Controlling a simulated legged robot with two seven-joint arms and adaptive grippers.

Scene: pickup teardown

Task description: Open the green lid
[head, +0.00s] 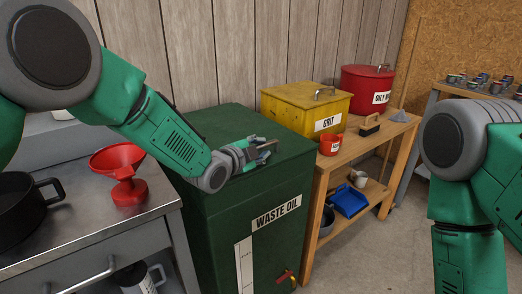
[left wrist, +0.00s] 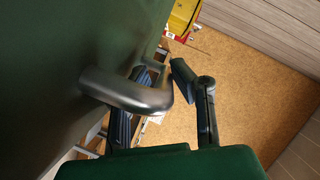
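The green lid (head: 225,122) is the flat top of the green waste oil bin (head: 270,250) and lies closed. In the left wrist view, a curved silver handle (left wrist: 130,92) stands out from the green surface (left wrist: 75,35). The handle crosses in front of one finger and reaches between the two; contact is unclear. In the head view, the gripper mostly hides the handle. My right gripper is out of view.
A red funnel (head: 122,170) and black pot (head: 22,205) sit on the metal counter at left.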

